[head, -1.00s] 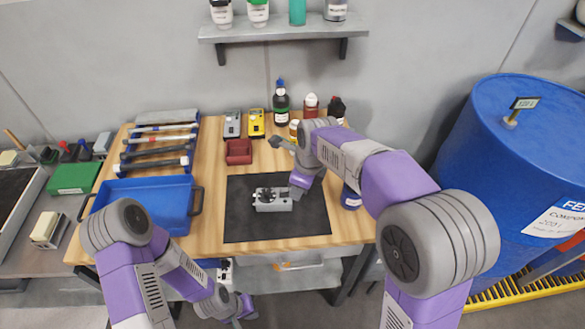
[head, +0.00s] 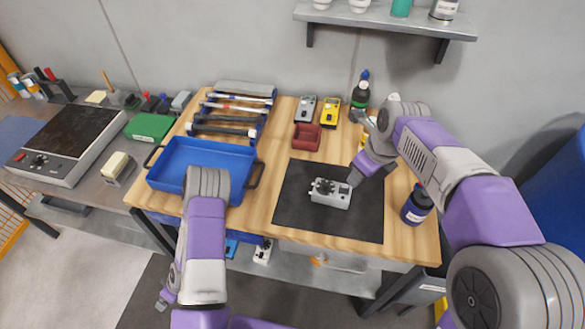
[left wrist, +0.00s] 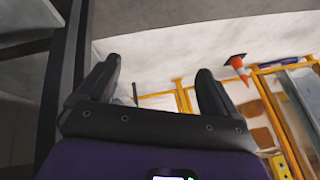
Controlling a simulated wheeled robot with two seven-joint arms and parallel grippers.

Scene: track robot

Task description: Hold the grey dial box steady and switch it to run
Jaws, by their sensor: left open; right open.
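The grey dial box (head: 338,198) sits on the black mat (head: 296,207) on the wooden bench, with a dark knob on its top left part. My right gripper (head: 354,179) is at the box's upper right end; it is open, and its fingers are mostly hidden by the wrist, so I cannot tell if they touch the box. My left gripper (head: 163,299) is low in the head view, below the bench's front edge and away from the box. In the left wrist view its two dark fingers (left wrist: 157,92) are spread apart with nothing between them.
A blue tray (head: 205,145) stands left of the mat. A dark bottle (head: 417,207) stands to its right. A red bin (head: 306,137), a grey meter and a yellow meter stand behind. A white box (head: 263,251) is on the lower shelf. The mat around the box is clear.

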